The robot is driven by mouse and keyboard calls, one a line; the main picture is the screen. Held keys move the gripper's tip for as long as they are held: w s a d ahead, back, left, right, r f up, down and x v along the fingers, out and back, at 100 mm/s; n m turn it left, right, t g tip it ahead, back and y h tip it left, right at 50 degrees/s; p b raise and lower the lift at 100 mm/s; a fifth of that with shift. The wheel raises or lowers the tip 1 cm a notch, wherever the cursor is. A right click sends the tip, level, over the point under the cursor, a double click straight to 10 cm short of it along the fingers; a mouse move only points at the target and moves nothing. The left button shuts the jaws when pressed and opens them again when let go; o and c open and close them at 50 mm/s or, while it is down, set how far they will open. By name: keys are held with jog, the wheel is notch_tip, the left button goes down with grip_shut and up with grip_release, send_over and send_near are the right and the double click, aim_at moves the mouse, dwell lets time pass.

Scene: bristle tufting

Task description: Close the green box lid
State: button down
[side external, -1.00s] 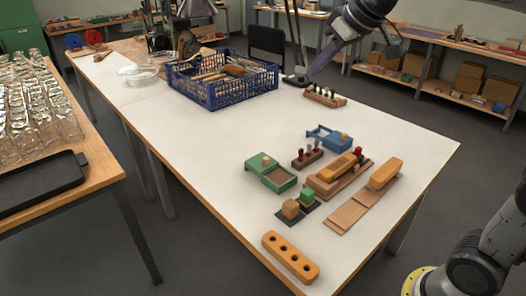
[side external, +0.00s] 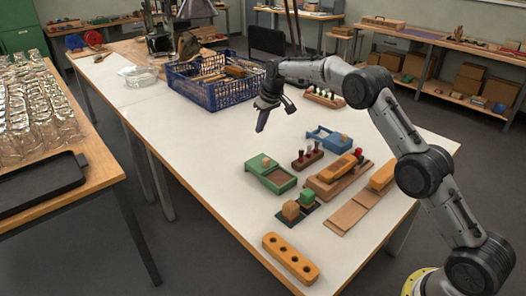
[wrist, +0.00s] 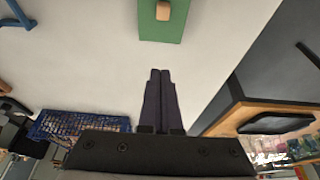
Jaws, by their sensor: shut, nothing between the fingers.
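The green box (side external: 283,180) sits on the white table, its brown inside showing at the right end. Its green lid (side external: 258,166), with a light wooden knob (side external: 266,161), covers the left part, so the box is partly open. In the wrist view the green lid (wrist: 150,28) and its knob (wrist: 163,11) show at the top edge; the rest of the box is out of frame. My gripper (side external: 260,128) is shut and empty. It hangs above the table, behind the box and apart from it. Its fingers (wrist: 160,72) point toward the lid in the wrist view.
A blue crate (side external: 212,95) with tools stands behind my gripper. A blue box (side external: 330,137), a peg rack (side external: 306,158), wooden blocks (side external: 337,178) and small cubes (side external: 298,206) crowd the right of the green box. The table left of it is clear.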

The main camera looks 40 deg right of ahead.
jog(key=f, duration=0.2)
send_over(260, 161)
jog(key=w, duration=0.2)
notch_tip(260, 161, down, 8)
jog(key=shift+w+f, duration=0.1)
jog(key=shift+s, duration=1.95)
jog(key=s, duration=1)
jog(key=shift+f, duration=0.1)
jog(key=shift+w, duration=0.15)
